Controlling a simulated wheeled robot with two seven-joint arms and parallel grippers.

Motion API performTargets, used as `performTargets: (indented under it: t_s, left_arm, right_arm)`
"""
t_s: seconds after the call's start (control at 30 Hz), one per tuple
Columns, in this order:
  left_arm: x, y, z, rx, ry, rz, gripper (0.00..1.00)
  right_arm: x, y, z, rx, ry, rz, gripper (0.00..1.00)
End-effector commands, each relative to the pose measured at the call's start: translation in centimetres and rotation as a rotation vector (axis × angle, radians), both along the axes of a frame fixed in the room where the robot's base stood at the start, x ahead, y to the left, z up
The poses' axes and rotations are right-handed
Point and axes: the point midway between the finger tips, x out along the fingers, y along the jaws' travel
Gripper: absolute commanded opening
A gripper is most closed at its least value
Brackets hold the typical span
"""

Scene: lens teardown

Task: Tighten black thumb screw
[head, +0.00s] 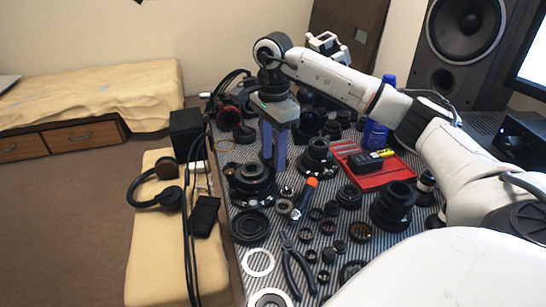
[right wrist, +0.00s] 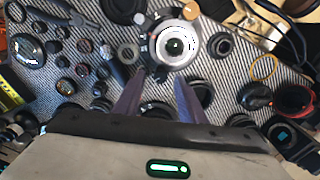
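My right gripper (head: 274,168) points down over the table, its two purple-grey fingers parted and nothing seen between them. In the right wrist view the fingertips (right wrist: 158,86) are apart, just short of a lens assembly (right wrist: 172,46) with a bright ring and dark centre. The lens assembly (head: 252,185) stands beside and partly behind the fingers in the head view. A small dark knob-like part (right wrist: 160,74) lies by its rim between the fingertips; it may be the black thumb screw, but it is too small to be sure. My left gripper is not in view.
The striped table is crowded with lens rings and barrels. An orange-handled screwdriver (head: 305,196), pliers (head: 296,266) and a red tray (head: 386,178) lie on it. A blue spray can (head: 377,128) stands upright. A padded bench (head: 158,240) with headphones (head: 156,190) runs along the left.

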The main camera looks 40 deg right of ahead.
Motion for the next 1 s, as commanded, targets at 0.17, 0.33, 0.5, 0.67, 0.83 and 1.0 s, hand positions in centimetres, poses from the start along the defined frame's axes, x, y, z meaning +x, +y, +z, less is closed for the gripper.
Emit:
performTargets:
  t_s: [0.17,0.33,0.5,0.67,0.83,1.0]
  left_arm:
    - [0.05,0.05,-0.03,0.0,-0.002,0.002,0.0]
    - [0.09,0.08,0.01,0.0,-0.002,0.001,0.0]
    - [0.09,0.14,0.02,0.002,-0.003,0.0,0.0]
    - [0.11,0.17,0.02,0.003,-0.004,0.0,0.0]
    - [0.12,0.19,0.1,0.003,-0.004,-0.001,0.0]
    - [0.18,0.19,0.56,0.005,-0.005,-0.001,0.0]
  right_arm:
    - [-0.03,-0.02,-1.22,-0.001,0.0,0.0,0.37]
    - [0.0,-0.02,-1.33,0.0,-0.001,0.0,0.37]
    - [0.0,-0.02,-1.31,0.0,-0.001,0.0,0.25]
    - [-0.01,-0.01,-1.29,0.0,-0.001,0.0,0.0]
    - [-0.01,-0.01,-1.26,0.0,0.0,-0.005,0.0]
    - [-0.02,0.0,-1.17,0.0,0.0,-0.043,0.0]
